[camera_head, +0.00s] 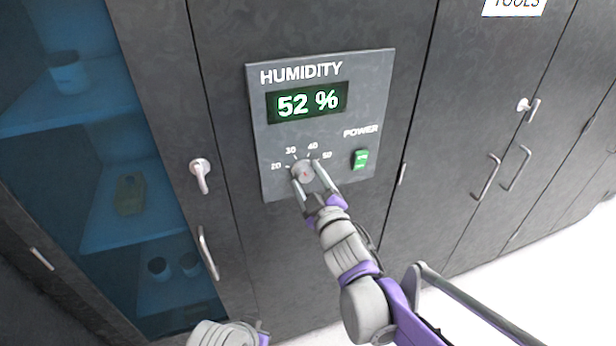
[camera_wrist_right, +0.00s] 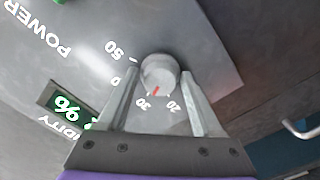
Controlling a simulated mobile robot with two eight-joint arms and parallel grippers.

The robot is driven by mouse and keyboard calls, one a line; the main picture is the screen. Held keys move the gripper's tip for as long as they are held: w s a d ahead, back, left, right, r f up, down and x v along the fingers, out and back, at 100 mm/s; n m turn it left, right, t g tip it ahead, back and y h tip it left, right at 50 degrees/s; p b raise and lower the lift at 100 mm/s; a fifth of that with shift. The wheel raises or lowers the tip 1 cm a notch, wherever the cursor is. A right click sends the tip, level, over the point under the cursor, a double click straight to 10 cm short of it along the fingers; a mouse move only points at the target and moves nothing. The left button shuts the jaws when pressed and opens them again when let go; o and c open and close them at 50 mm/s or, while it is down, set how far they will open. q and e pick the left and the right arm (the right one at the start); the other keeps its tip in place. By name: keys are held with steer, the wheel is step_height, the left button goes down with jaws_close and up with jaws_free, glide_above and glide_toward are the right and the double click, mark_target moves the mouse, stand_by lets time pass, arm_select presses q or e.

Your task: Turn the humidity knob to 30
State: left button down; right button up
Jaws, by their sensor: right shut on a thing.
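The humidity knob (camera_head: 303,171) is a small round grey dial on the panel, with 20, 30, 40 and 50 printed around it. My right gripper (camera_head: 314,178) is shut on the knob, one finger on each side. In the right wrist view the knob (camera_wrist_right: 159,74) sits between the fingertips of the right gripper (camera_wrist_right: 162,80). Its red mark there points roughly toward the 30, with the 20 on the other side. The green display (camera_head: 307,102) above reads 52 %. My left gripper is not in view; only part of a grey link shows at the bottom edge.
A lit green power switch (camera_head: 360,159) is right of the knob on the same panel (camera_head: 380,90). A door latch (camera_head: 201,175) and a bar handle (camera_head: 207,252) stick out at left, beside a blue glass cabinet (camera_head: 75,110). More handles (camera_head: 486,177) are on the right-hand doors.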

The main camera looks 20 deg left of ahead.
stand_by(0.5)
steer(key=o, duration=1.1)
steer(key=b+v, duration=0.1)
steer(key=v, duration=1)
steer(key=shift+w, duration=0.1)
